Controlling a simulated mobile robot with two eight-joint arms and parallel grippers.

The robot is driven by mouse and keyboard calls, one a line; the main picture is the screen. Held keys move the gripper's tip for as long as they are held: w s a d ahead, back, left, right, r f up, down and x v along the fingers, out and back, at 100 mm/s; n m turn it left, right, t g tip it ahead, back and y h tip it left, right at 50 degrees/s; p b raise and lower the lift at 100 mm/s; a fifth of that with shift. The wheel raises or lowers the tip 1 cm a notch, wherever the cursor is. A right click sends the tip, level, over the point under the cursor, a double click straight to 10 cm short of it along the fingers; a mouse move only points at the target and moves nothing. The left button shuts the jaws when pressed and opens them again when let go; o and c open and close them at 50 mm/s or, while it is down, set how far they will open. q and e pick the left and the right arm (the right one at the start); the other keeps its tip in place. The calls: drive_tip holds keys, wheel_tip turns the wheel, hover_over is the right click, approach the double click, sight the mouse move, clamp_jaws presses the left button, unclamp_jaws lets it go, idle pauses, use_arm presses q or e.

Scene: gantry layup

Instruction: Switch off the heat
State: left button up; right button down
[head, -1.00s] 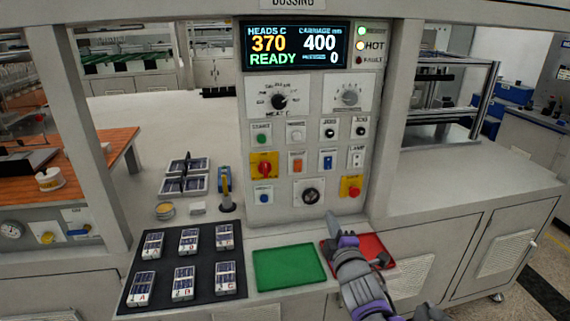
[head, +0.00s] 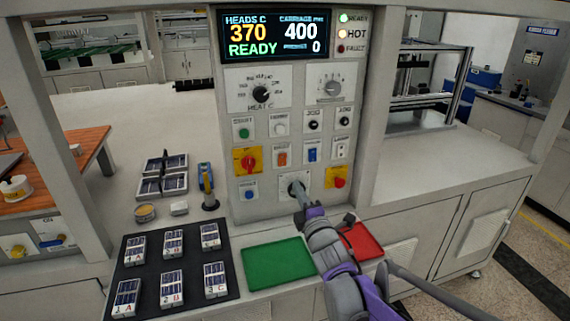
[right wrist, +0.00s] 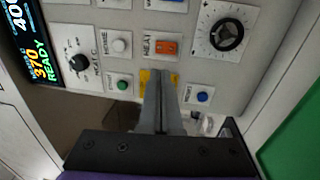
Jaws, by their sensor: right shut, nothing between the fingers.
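The control panel (head: 232,130) stands upright ahead of me. Its display (head: 275,35) reads heads 370, READY, carriage 400. The HOT lamp (head: 343,34) is lit. The orange HEAT rocker (head: 282,159) sits mid-panel; it also shows in the right wrist view (right wrist: 166,47). The HEAT C dial (head: 260,95) is at upper left. My right gripper (head: 296,188) is shut and empty, in front of the lower black knob in the head view. In the right wrist view its fingertips (right wrist: 160,76) appear just below the orange rocker and partly cover a yellow plate. Contact cannot be told.
A red rotary switch (head: 249,161) and a red button (head: 339,183) sit on yellow plates near the rocker. A green tray (head: 278,264) and a red tray (head: 361,242) lie below the panel. A black mat (head: 232,246) with several labelled pieces lies at left.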

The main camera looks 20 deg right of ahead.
sight(282, 155)
drive_tip(key=w, duration=0.4)
drive_tip(key=w+r+p, duration=0.1)
drive_tip(key=w, duration=0.7)
drive_tip(key=shift+a+r+p, duration=0.2)
drive_tip(key=shift+p, duration=0.15)
use_arm(q)
drive_tip(key=r, duration=0.1)
drive_tip(key=w+r, duration=0.1)
drive_tip(key=shift+r, duration=0.3)
use_arm(e)
drive_tip(key=shift+w+r+p, duration=0.25)
drive_tip(key=shift+r+p, duration=0.1)
drive_tip(key=shift+r, duration=0.05)
drive_tip(key=shift+s, duration=0.15)
use_arm(q)
drive_tip(key=shift+r, duration=0.4)
use_arm(e)
drive_tip(key=shift+s, duration=0.1)
